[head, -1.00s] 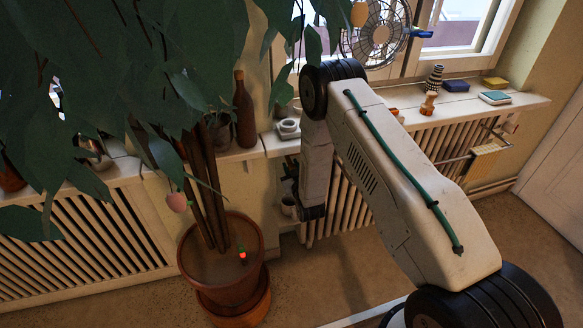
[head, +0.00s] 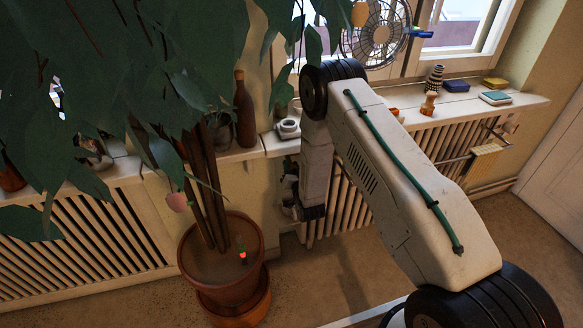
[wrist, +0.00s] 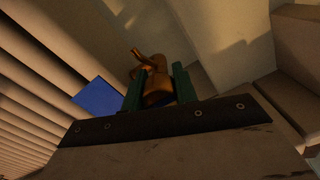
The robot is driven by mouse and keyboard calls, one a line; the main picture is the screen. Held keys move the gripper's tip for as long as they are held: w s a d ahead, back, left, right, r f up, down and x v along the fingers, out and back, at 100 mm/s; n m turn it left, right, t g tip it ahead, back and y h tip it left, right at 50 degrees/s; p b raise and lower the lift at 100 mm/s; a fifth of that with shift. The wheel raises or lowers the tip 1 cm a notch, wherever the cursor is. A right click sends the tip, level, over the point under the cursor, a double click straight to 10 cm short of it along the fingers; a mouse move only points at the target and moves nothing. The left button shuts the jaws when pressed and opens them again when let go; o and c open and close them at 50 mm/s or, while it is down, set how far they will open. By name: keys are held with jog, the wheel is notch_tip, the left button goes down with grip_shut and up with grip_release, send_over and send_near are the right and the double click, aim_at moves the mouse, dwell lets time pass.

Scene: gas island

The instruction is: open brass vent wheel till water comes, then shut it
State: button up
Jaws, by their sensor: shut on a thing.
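The brass vent (wrist: 155,63) shows in the wrist view beside the pale radiator columns, with a small spout-like part pointing up and left. Its rounded near end, which I take for the vent wheel (wrist: 158,96), sits between the two green fingers of my gripper (wrist: 157,86). My gripper is shut on it. No water shows at the spout, though the view is dark. In the head view my gripper's end is low at the left end of the radiator, dark and partly hidden by my arm; the vent cannot be made out there.
A large potted plant (head: 213,285) stands left of my arm, its leaves covering the upper left. The radiator (head: 345,205) is under the window sill (head: 460,110), which holds a fan (head: 375,35) and small items. A blue patch (wrist: 92,94) shows beside the radiator in the wrist view.

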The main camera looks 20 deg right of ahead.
dwell(0.4)
jog(key=o, duration=1)
jog(key=shift+c, duration=0.2)
jog(key=s, duration=0.7)
jog(key=shift+s, duration=0.4)
